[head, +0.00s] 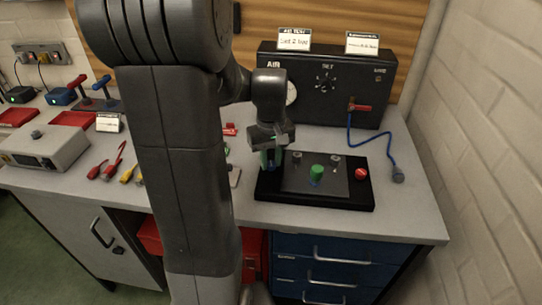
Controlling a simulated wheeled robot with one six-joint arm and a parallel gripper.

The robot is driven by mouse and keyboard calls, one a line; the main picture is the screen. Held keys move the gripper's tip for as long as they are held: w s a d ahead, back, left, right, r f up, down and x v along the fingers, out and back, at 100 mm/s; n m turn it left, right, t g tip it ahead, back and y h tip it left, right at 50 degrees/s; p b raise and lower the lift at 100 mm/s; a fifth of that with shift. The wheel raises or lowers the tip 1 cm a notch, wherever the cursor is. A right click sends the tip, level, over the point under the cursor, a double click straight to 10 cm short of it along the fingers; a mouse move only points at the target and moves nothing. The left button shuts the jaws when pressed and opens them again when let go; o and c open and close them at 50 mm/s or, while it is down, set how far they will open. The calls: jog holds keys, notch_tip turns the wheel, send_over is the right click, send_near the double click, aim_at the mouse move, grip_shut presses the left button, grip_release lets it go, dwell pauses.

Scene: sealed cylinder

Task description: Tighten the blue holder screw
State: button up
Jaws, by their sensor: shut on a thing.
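My gripper (271,160) points down at the left end of a black base (318,202) on the bench. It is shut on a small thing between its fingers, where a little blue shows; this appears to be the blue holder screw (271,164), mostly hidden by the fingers. A green cylinder (317,171) with a bluish lower part stands upright on the grey plate (297,184) of the base, right of my gripper. Two small grey posts (297,158) (336,161) stand behind it. A red round knob (361,174) sits at the base's right end.
A black air panel (325,95) with a gauge, dial and red valve handle (361,107) stands behind the base. A blue hose (368,146) hangs down to the bench at right. Cables, a grey meter (43,148) and red trays lie left. My arm hides the bench middle.

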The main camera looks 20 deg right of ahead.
jog(key=m, duration=0.2)
jog(key=m+p, duration=0.1)
jog(key=m, duration=0.2)
jog(key=shift+w+d+r+m, duration=0.1)
jog(key=shift+r+m, duration=0.1)
jog(key=shift+m, duration=0.1)
jog(key=m, duration=0.5)
jog(key=m+p, duration=0.1)
jog(key=m, duration=0.4)
jog(key=shift+m, duration=0.4)
jog(key=m, duration=0.4)
jog(key=shift+m, duration=0.4)
jog(key=o, duration=1)
jog(key=shift+f, duration=0.1)
